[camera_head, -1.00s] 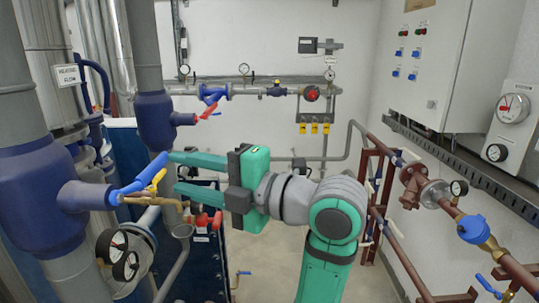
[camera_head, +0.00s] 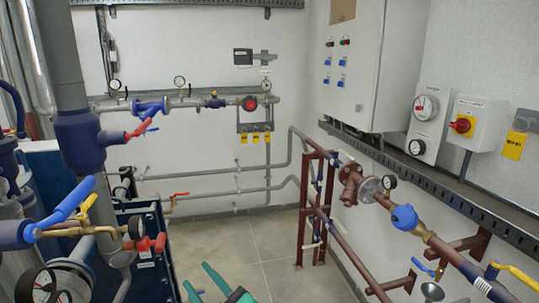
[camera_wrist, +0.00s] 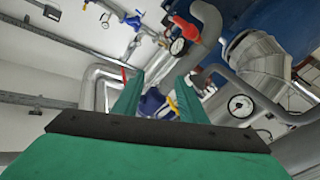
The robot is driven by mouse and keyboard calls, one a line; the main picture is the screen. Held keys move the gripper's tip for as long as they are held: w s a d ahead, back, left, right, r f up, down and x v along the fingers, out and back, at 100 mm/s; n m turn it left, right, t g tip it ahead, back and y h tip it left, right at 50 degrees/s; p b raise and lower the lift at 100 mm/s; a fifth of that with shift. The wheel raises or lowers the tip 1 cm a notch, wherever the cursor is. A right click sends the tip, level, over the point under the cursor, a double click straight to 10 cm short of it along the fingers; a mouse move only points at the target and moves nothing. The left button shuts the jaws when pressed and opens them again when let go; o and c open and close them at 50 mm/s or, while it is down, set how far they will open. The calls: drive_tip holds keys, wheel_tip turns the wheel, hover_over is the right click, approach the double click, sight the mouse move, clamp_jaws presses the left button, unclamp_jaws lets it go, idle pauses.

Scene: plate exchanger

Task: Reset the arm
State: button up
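My gripper (camera_head: 203,289) shows only as green finger tips and a bit of its body at the bottom edge of the head view. In the wrist view my gripper (camera_wrist: 152,97) has its two green fingers spread apart, with nothing held between them. Pipes and valves lie beyond the fingers. The blue valve handle (camera_head: 68,205) with a yellow lever beside it stands at the left in the head view, apart from my gripper. The rest of my arm is below the picture.
Grey floor (camera_head: 235,250) is open in the middle. Brown pipework (camera_head: 305,205) stands to the right, below a white control cabinet (camera_head: 352,60). A dark blue tank frame (camera_head: 155,255) with red handles stands to the left. A red-yellow switch (camera_head: 463,125) is on the right wall.

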drive_tip(key=s+d+f+m+t+h, duration=0.1)
drive_tip(key=s+d+f+m+h, duration=0.5)
drive_tip(key=f, duration=0.5)
drive_tip(key=s+d+f+m+t+h, duration=0.1)
drive_tip(key=s+d+f+m+h, duration=0.2)
drive_tip(key=s+d+f+m, duration=0.65)
drive_tip(key=s+f+h, duration=0.1)
drive_tip(key=s+h, duration=0.1)
drive_tip(key=s, duration=1)
drive_tip(key=s+f+n+h, duration=0.1)
drive_tip(key=s+f, duration=0.1)
drive_tip(key=s, duration=1)
drive_tip(key=shift+d+f+g+h, duration=0.25)
drive_tip(key=shift+d+g+h, duration=0.15)
drive_tip(key=shift+d, duration=0.05)
